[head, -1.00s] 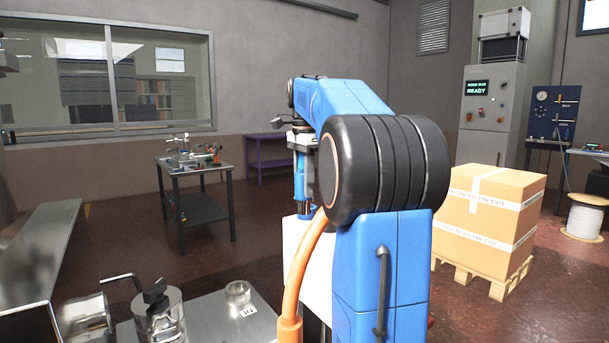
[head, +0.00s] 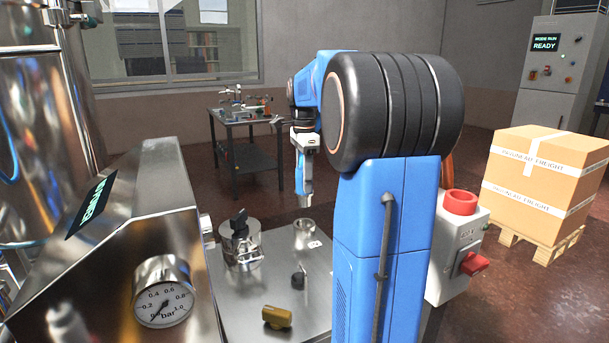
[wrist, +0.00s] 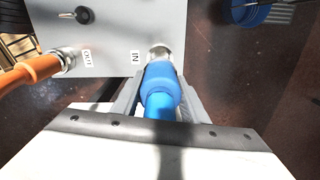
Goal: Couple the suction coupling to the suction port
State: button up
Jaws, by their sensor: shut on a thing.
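My gripper (wrist: 160,98) is shut on the blue suction coupling (wrist: 160,82), with a grey finger on each side. A blue hose runs from the coupling toward the camera. The suction port is the metal fitting (wrist: 161,50) beside the label IN, on the grey plate; the coupling's front end overlaps it in the wrist view. In the head view the coupling (head: 303,183) hangs upright below my gripper (head: 304,163), and a gap shows between it and the metal port (head: 303,230) below.
An orange hose (wrist: 32,72) sits on the fitting labelled OUT. A steel canister (head: 240,243), brass part (head: 277,317) and pressure gauge (head: 162,292) are at left. A switch box with a red button (head: 460,240) is at right. A boxed pallet (head: 542,185) stands beyond.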

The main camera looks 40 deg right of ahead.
aim_at(305, 205)
jog(key=shift+f, duration=0.15)
jog(key=shift+f, duration=4.55)
jog(key=shift+f, duration=0.4)
jog(key=o, duration=1.5)
notch_tip(305, 205, up, 17)
jog(key=shift+r, duration=0.2)
